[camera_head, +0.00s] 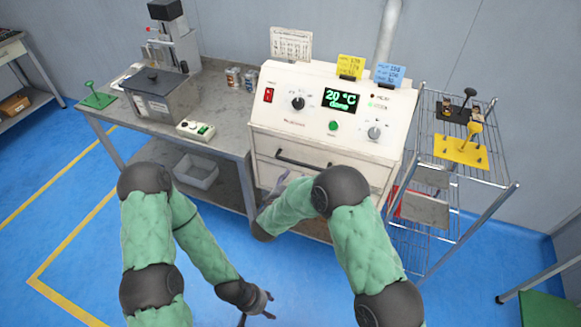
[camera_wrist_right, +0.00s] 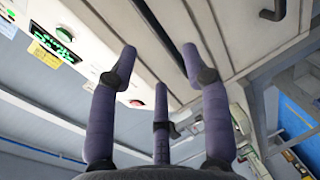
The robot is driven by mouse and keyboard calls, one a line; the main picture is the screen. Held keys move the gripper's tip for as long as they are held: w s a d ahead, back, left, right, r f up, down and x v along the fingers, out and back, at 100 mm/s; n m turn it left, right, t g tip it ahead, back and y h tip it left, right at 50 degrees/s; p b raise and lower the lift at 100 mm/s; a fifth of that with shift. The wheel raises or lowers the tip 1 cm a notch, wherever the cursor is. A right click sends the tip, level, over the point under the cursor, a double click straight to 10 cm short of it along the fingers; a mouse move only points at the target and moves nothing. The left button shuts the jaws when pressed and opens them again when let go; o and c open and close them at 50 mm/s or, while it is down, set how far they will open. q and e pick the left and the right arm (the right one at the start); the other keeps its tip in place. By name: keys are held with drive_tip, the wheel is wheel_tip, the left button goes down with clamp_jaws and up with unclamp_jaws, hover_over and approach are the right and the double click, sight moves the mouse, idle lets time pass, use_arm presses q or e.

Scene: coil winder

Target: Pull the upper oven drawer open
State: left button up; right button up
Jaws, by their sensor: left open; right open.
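The white oven (camera_head: 262,125) stands in the middle of the head view. Its upper drawer (camera_head: 265,145) is below the control panel and looks closed, with a dark bar handle (camera_head: 290,160). My right gripper (camera_head: 277,188) is open in front of the drawer fronts, just below the handle in the picture. In the right wrist view its open fingers (camera_wrist_right: 158,62) point at the oven front, and a dark bar (camera_wrist_right: 155,22), apparently the handle, runs between the two outer fingertips. Contact cannot be told. My left gripper (camera_head: 262,303) is open and empty, low over the blue floor. My right arm hides part of the drawers.
A grey workbench (camera_head: 222,140) with a metal bath (camera_head: 165,98) stands left of the oven, with a grey bin (camera_head: 196,172) beneath. A wire rack (camera_head: 480,185) holding a yellow stand (camera_head: 460,152) is close on the right. The floor in front is open.

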sight(301, 164)
drive_tip(key=b+x, duration=0.3)
drive_tip(key=x, duration=0.6)
drive_tip(key=shift+w+a+r, duration=0.1)
drive_tip(key=shift+w+r, duration=0.05)
drive_tip(key=shift+w, duration=0.65)
drive_tip(key=shift+c, duration=0.3)
clamp_jaws()
